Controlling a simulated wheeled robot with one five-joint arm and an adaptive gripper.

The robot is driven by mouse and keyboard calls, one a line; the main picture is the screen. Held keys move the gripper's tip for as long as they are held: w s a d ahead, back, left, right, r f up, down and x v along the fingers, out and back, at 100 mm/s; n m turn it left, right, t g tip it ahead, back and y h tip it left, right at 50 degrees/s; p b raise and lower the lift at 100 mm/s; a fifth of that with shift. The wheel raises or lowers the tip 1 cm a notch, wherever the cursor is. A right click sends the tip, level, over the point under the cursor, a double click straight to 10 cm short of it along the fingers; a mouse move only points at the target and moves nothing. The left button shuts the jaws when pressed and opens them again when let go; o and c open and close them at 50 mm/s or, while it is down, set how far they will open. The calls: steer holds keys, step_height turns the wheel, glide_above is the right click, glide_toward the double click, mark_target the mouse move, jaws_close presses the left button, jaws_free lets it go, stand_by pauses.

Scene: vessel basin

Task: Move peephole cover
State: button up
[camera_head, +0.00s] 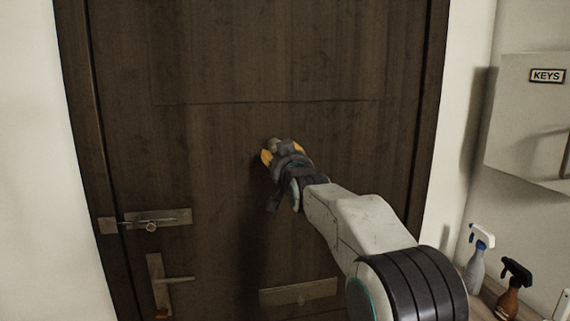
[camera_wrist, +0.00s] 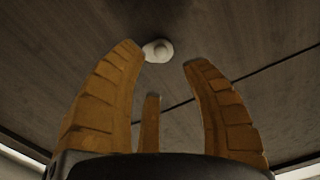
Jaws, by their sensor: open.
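The peephole cover (camera_wrist: 158,50) is a small pale round piece on the dark wooden door (camera_head: 200,75). In the wrist view it sits beyond my fingertips, closer to the left finger. In the head view a small pale round shape (camera_head: 273,144) shows at the tip of my gripper (camera_head: 281,153), partly hidden by it. My gripper is open, with its orange fingers spread and pointing at the door. Nothing shows between the fingers. I cannot tell whether the left fingertip touches the cover.
A latch (camera_head: 158,218) and a door handle (camera_head: 172,280) are at the door's left side. A mail slot plate (camera_head: 298,292) is low on the door. At right are a key cabinet (camera_head: 530,115) and spray bottles (camera_head: 478,262) on a ledge.

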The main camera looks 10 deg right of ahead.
steer(key=shift+s, duration=2.55)
steer(key=shift+f, duration=0.15)
